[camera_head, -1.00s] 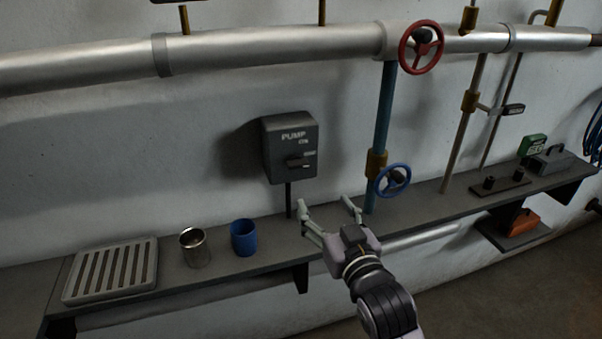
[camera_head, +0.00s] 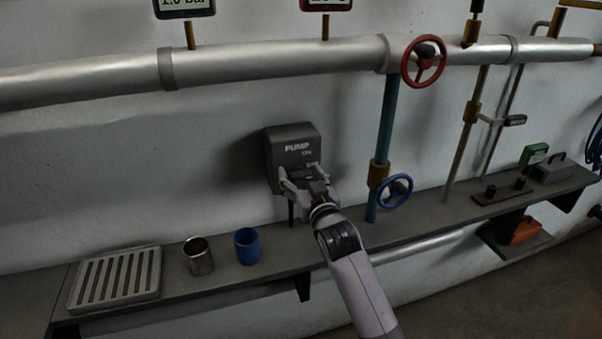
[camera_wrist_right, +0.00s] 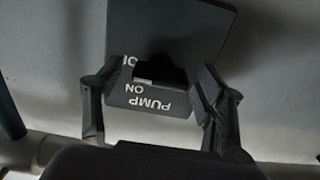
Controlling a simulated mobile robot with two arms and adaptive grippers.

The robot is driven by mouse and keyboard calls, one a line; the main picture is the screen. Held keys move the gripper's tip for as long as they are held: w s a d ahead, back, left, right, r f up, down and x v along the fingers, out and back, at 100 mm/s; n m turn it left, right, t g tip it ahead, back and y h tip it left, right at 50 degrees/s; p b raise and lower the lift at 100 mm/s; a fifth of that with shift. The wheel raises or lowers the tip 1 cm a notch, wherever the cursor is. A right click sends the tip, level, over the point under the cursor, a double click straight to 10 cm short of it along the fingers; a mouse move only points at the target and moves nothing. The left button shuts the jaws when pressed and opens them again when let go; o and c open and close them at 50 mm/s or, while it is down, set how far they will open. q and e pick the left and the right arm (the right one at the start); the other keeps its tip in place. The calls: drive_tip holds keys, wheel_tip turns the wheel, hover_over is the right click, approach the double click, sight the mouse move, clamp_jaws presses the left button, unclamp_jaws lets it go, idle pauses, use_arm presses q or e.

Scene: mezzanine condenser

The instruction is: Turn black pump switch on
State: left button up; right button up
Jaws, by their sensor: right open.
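The dark grey pump switch box (camera_head: 290,146), marked PUMP, is fixed to the wall above the shelf. My right gripper (camera_head: 300,174) is open in front of the lower part of the box and covers the knob in the head view. In the right wrist view the box (camera_wrist_right: 185,30) appears upside down, with its PUMP and ON lettering between the fingers of my right gripper (camera_wrist_right: 160,88). The black knob (camera_wrist_right: 158,70) shows partly between the open fingers. I cannot tell whether the fingers touch it. My left gripper is not in view.
The shelf (camera_head: 225,281) below holds a slatted tray (camera_head: 116,279), a metal cup (camera_head: 198,256) and a blue cup (camera_head: 247,246). Right of the box are a blue pipe with a blue handwheel (camera_head: 395,190) and a red handwheel (camera_head: 424,61).

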drive_tip(key=shift+w+a, duration=0.1)
drive_tip(key=shift+w, duration=0.3)
drive_tip(key=c, duration=1.2)
drive_tip(key=shift+o, duration=0.2)
